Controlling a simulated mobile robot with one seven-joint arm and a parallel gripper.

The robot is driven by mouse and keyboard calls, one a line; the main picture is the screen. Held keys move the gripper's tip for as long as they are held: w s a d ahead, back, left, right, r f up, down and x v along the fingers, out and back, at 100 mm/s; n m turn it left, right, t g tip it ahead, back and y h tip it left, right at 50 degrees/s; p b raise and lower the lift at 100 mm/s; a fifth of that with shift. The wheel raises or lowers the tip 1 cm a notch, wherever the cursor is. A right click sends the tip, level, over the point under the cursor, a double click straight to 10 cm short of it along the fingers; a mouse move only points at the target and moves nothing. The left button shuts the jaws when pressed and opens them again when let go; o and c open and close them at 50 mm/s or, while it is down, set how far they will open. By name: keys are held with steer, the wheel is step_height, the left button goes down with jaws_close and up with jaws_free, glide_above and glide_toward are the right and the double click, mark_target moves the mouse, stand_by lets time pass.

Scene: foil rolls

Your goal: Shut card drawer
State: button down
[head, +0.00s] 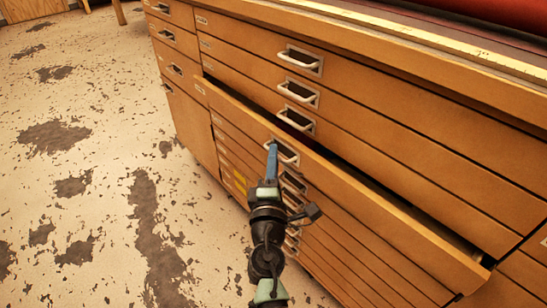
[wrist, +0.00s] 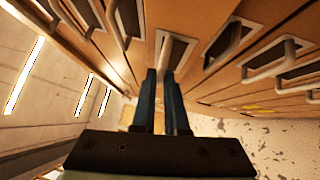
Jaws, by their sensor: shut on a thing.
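The wooden drawer (head: 375,207) stands partly pulled out of the cabinet, with a dark gap along its top edge. Its pale metal handle (head: 289,156) sits in a recessed plate on the front. My gripper (head: 272,147) reaches up to this handle from below, its blue fingers at the handle's left part. In the wrist view, my gripper (wrist: 166,80) has its two fingers close together on the handle (wrist: 170,52). The fingertips partly hide where they meet it.
The wooden cabinet (head: 425,105) has several flat drawers above and below, with similar handles close by; those above look shut. Smaller drawers (head: 178,42) line its left part. The worn, patchy floor (head: 90,150) is clear to the left.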

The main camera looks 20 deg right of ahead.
mark_target(288, 151)
steer(key=shift+d, duration=0.1)
steer(key=d, duration=0.1)
steer(key=w+d+b, duration=0.1)
steer(key=d, duration=0.1)
steer(key=shift+w+d+f, duration=0.1)
steer(key=shift+d, duration=0.05)
steer(key=shift+w+d, duration=0.1)
steer(key=shift+d, duration=0.3)
steer(key=c, duration=1)
jaws_free()
steer(key=shift+o, duration=0.2)
steer(key=shift+a, duration=0.1)
steer(key=v, duration=1.2)
steer(key=shift+s+p, duration=0.3)
steer(key=shift+s, duration=0.1)
steer(key=shift+a, duration=0.1)
